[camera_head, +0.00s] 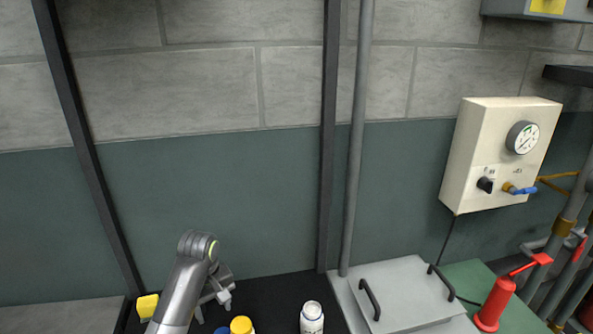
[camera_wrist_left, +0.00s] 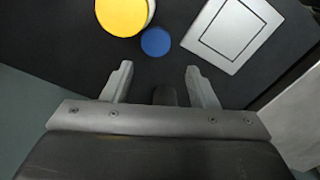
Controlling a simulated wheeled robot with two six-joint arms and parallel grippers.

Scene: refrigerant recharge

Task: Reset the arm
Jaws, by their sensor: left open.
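My left arm comes in at the lower left of the head view, over the black bench top. Its gripper (camera_head: 222,298) points down and is partly hidden by my own arm link. In the left wrist view the two fingers of the left gripper (camera_wrist_left: 160,82) stand wide apart with nothing between them. Just beyond the fingertips are a blue round cap (camera_wrist_left: 156,41) and a larger yellow lid (camera_wrist_left: 122,14). My right gripper is not in view.
A white bottle (camera_head: 312,318) and a yellow-lidded container (camera_head: 241,325) stand on the black bench (camera_head: 275,292). A grey lidded box (camera_head: 405,290) and a red cylinder (camera_head: 495,303) are to the right. A gauge panel (camera_head: 500,150) hangs on the wall. Vertical posts and a pipe (camera_head: 357,140) rise behind.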

